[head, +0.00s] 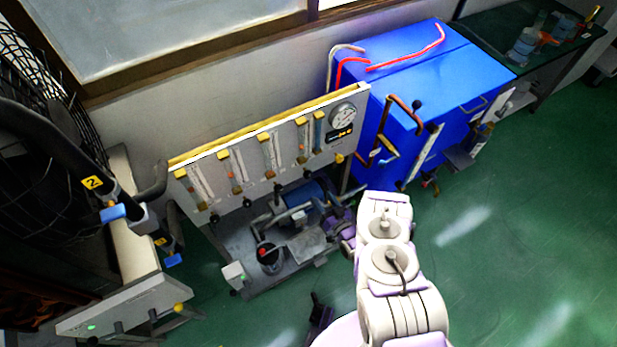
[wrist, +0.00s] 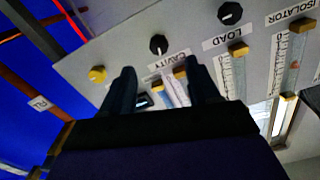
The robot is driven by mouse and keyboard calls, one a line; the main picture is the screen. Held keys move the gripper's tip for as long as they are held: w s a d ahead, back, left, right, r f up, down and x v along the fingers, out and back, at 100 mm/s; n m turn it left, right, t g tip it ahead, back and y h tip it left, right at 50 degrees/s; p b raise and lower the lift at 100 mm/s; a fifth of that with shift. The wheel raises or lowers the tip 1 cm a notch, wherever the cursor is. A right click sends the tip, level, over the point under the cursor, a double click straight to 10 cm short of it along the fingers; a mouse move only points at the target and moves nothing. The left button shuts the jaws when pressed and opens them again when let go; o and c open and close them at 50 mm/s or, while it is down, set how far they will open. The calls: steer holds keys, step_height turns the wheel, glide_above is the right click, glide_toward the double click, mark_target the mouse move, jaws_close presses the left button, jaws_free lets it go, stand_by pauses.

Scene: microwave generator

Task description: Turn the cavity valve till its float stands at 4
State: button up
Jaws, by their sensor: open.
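In the wrist view, the cavity valve is a black round knob with a white mark (wrist: 158,44), beside the label CAVITY (wrist: 169,60) on a grey panel. A scaled flow tube (wrist: 168,95) lies below the label, partly hidden by my fingers; I cannot read its float. My gripper (wrist: 162,87) is open and empty. Its two dark fingers point at the panel, either side of the tube area, with their tips lower in the picture than the knob. I cannot tell their distance from the panel. In the head view, the gripper's fingers cannot be made out.
The LOAD knob (wrist: 230,13) and a yellow knob (wrist: 97,74) flank the cavity knob. The flowmeter panel (head: 250,190) stands above a cart with a pump. A blue cabinet (head: 425,75) with pipes is close on the right. Green floor (head: 500,230) is free at right.

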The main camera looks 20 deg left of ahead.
mark_target(309, 177)
steer(key=b+x, duration=0.3)
steer(key=x, duration=0.8)
steer(key=shift+w+b, duration=0.15)
steer(key=shift+b, duration=0.2)
steer(key=shift+d, duration=0.15)
steer(key=shift+d, duration=0.1)
steer(key=shift+c, duration=0.5)
steer(key=c, duration=0.9)
steer(key=shift+c, duration=0.2)
steer(key=shift+n+p, duration=0.3)
steer(key=shift+p, duration=0.6)
steer(key=o, duration=1)
